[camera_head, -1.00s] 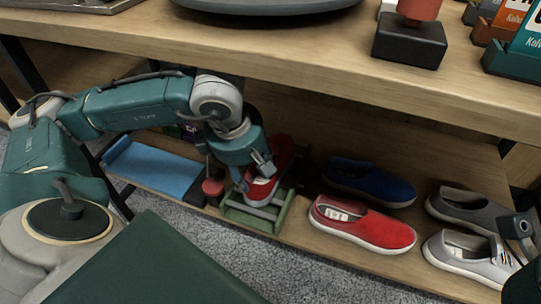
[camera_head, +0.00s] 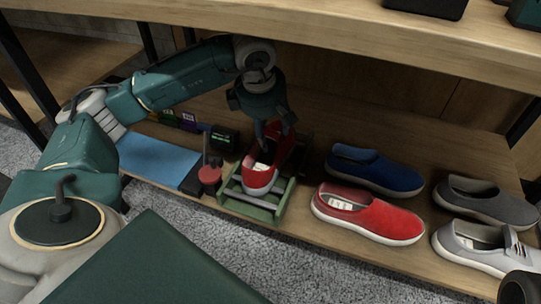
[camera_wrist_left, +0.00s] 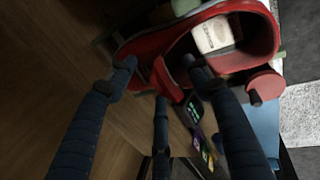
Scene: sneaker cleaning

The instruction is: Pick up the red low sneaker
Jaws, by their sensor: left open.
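A red low sneaker (camera_head: 259,180) with a pale insole sits in a green rack (camera_head: 249,209) on the lower shelf. My left gripper (camera_head: 272,138) is above the far part of this sneaker, pointing down with its fingers apart. In the left wrist view, the open left gripper (camera_wrist_left: 158,68) has dark fingers close over the red sneaker (camera_wrist_left: 262,38); I cannot tell whether they touch it. Another red sneaker (camera_head: 376,217) with a white sole lies on the shelf to the right of the rack. My right gripper is not in view.
A blue sneaker (camera_head: 375,171) and grey sneakers (camera_head: 480,203) stand to the right. A red round-based item (camera_head: 210,174) and a blue mat (camera_head: 157,161) are left of the rack. The upper shelf board (camera_head: 400,55) overhangs behind the arm.

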